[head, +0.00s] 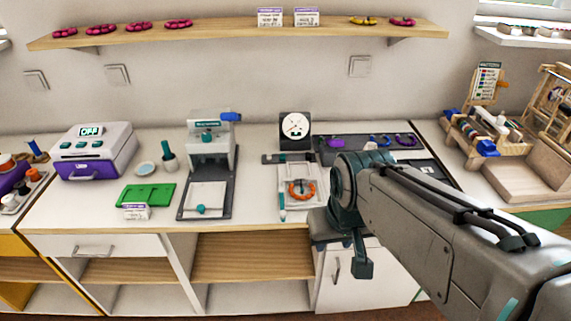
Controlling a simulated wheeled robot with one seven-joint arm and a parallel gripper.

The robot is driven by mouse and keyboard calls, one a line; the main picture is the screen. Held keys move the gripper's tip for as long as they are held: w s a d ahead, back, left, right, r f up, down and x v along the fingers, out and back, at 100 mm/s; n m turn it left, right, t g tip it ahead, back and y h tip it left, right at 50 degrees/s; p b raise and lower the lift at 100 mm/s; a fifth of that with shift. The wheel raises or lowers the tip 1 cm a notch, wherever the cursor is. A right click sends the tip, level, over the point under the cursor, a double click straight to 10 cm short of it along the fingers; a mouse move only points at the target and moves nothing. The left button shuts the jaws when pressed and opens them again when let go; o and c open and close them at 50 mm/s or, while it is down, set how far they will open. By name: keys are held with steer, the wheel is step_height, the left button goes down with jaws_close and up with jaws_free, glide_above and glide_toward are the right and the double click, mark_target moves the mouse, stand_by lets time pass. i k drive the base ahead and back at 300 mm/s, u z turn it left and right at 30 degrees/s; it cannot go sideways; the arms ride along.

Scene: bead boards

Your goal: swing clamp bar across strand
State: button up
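An orange bead strand (301,189) lies in a loop on a white board (290,175) on the counter. A dark bar (274,158) runs crosswise along the board's back edge, behind the strand. A slim upright piece with a teal end (282,212) lies along the board's left side. I cannot tell for sure which of these is the clamp bar; neither visibly crosses the strand. My gripper (360,268) hangs in front of the counter, right of and nearer than the board, apart from the strand. Its fingers are too unclear to tell open from shut.
A press-like stand (208,150) is left of the board, and a round dial (295,126) stands behind it. A purple-grey tray (350,141) lies behind my arm. A green mat (147,194) and purple-white machine (92,150) are further left. A shelf (230,36) hangs above.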

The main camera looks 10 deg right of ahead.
mark_target(283, 213)
steer(key=k, duration=0.5)
steer(key=u, duration=1.05)
steer(key=i, duration=0.7)
steer(key=z, duration=0.7)
